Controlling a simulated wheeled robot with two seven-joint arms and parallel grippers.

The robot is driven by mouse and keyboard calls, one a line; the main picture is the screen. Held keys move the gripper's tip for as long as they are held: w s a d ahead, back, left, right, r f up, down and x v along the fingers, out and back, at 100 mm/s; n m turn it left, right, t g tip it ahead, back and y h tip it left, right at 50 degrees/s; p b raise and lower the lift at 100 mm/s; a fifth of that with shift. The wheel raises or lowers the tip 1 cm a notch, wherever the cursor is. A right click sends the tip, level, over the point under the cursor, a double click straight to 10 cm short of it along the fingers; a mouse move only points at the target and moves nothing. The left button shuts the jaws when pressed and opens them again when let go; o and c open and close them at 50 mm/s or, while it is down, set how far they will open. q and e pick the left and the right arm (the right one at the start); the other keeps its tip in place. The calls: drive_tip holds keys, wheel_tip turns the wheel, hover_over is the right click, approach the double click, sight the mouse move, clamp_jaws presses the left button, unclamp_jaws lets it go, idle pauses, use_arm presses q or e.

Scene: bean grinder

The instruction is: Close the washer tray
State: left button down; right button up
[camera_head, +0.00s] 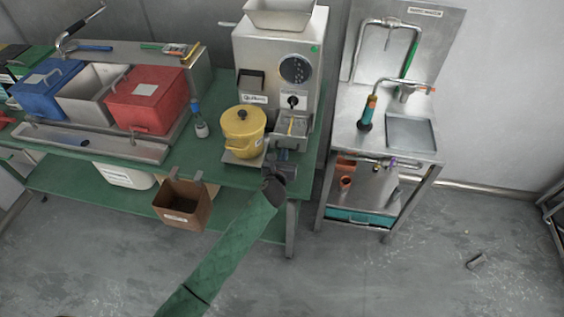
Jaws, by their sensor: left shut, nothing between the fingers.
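The steel washer stand (438,157) is at the right, with a pipe frame and a sink top. A square steel tray (410,132) is set in its top at the right. A teal tray (361,217) sits low under its bottom shelf; how far out it is cannot be told. My left gripper (282,158), on the green-sleeved arm from the bottom, is shut and empty. It is at the front edge of the green table, just below the grinder's front and left of the stand, apart from both washer trays. My right gripper is not in view.
The steel grinder (252,50) stands on the green table (210,165), with a yellow pot (243,132) at its left. A brown box (183,204) hangs at the table's front. Red (147,98) and blue (46,88) bins are further left. The floor at the lower right is mostly clear.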

sight(290, 127)
use_arm(q)
drive_tip(key=x, duration=0.3)
drive_tip(key=r+x, duration=0.1)
drive_tip(key=x, duration=0.1)
drive_tip(key=shift+w, duration=0.45)
drive_tip(key=x, duration=0.4)
drive_tip(key=r+x, duration=0.1)
drive_tip(key=x, duration=0.1)
drive_tip(key=shift+w+d, duration=0.1)
drive_tip(key=shift+w, duration=0.5)
drive_tip(key=shift+w+r, duration=0.1)
drive_tip(key=shift+r, duration=0.25)
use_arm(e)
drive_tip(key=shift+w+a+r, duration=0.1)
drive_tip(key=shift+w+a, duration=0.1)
